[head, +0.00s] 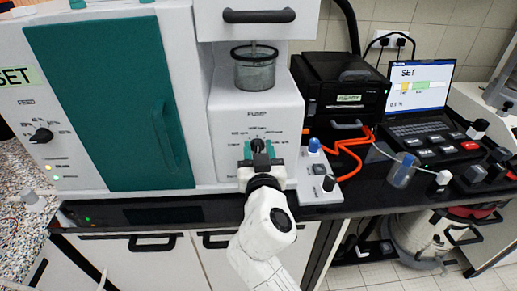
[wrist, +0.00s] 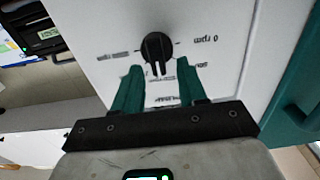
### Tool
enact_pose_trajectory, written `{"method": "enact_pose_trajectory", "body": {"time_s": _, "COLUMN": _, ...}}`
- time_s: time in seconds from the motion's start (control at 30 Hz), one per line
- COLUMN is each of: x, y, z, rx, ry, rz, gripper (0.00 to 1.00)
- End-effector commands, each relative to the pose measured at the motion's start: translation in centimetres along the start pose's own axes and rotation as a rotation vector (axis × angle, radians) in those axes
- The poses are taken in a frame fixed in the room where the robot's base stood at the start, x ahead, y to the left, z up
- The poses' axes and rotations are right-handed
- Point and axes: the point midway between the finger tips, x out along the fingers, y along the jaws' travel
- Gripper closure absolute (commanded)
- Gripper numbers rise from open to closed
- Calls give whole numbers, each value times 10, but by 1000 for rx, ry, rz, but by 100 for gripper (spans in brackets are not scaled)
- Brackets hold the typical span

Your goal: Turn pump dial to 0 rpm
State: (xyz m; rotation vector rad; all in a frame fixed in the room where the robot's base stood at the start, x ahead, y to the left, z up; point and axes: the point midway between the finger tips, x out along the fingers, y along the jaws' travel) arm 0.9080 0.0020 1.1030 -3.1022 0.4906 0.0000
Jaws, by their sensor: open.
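The pump dial (wrist: 157,50) is a round black knob with a raised grip on the white pump panel, seen upside down in the wrist view. Its grip points down in that picture, away from the "0 rpm" label (wrist: 205,39) at the right. In the head view the dial (head: 257,145) sits below the word PUMP, partly hidden by my gripper. My gripper (wrist: 159,69) is open, with its teal fingers to either side just below the knob in the wrist view. I cannot tell whether they touch it.
A teal door (head: 110,100) stands left of the pump panel. A glass jar (head: 254,68) is above it. A blue-topped knob (head: 314,146), orange hoses (head: 350,148), a black READY box (head: 340,85) and a laptop (head: 418,92) are at the right.

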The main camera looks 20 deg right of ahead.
Motion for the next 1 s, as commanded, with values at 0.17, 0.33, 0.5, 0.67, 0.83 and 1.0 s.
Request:
{"method": "enact_pose_trajectory", "body": {"time_s": 0.17, "x": 0, "y": 0, "z": 0, "rx": 0, "ry": 0, "rz": 0, "gripper": 60}}
{"method": "enact_pose_trajectory", "body": {"time_s": 0.33, "x": 0, "y": 0, "z": 0, "rx": 0, "ry": 0, "rz": 0, "gripper": 77}}
{"method": "enact_pose_trajectory", "body": {"time_s": 0.5, "x": 0, "y": 0, "z": 0, "rx": 0, "ry": 0, "rz": 0, "gripper": 93}}
{"method": "enact_pose_trajectory", "body": {"time_s": 0.67, "x": 0, "y": 0, "z": 0, "rx": 0, "ry": 0, "rz": 0, "gripper": 100}}
{"method": "enact_pose_trajectory", "body": {"time_s": 0.83, "x": 0, "y": 0, "z": 0, "rx": -2, "ry": 0, "rz": 0, "gripper": 100}}
{"method": "enact_pose_trajectory", "body": {"time_s": 1.0, "x": 0, "y": -1, "z": 0, "rx": -29, "ry": 0, "rz": 0, "gripper": 100}}
